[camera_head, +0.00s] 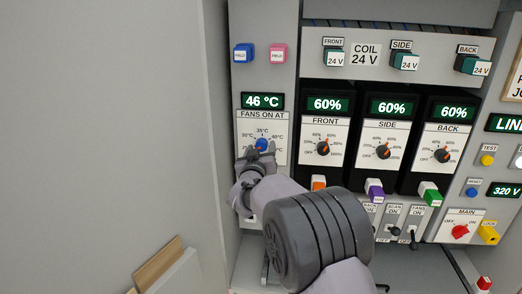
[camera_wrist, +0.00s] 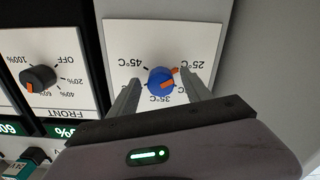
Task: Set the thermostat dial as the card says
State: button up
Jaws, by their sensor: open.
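The thermostat dial (camera_head: 262,144) is a blue knob on a white "FANS ON AT" plate (camera_head: 277,125), below a display (camera_head: 262,101) reading 46 °C. In the wrist view, which is upside down, the dial (camera_wrist: 158,79) has an orange pointer turned toward the 25°C label. My gripper (camera_head: 254,158) is at the plate, partly covering its lower part. In the wrist view my open gripper (camera_wrist: 159,83) has one finger on each side of the dial, apart from it. A white card (camera_head: 515,88) is cut off at the right edge; only "JO" is readable.
Three black fan units with 60% displays and dials, FRONT (camera_head: 323,149), SIDE (camera_head: 384,152) and BACK (camera_head: 442,156), stand right of the thermostat. Coloured plugs and switches lie below them. Blue (camera_head: 244,53) and pink (camera_head: 278,53) HOLD blocks sit above. A bare grey wall is at the left.

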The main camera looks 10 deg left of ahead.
jog(key=shift+c, duration=0.3)
grip_shut()
jog(key=shift+f+b, duration=0.1)
jog(key=shift+b, duration=0.25)
jog(key=shift+a+f+m+b, duration=0.1)
jog(key=shift+f+m+b, duration=0.05)
jog(key=shift+m+b, duration=1)
jog(key=m+b, duration=0.3)
jog(key=shift+m, duration=0.25)
jog(key=m+b, duration=0.1)
jog(key=m, duration=0.1)
jog(key=m+b, duration=0.3)
jog(key=m, duration=0.1)
jog(key=shift+a+r, duration=0.15)
jog(key=shift+r, duration=0.1)
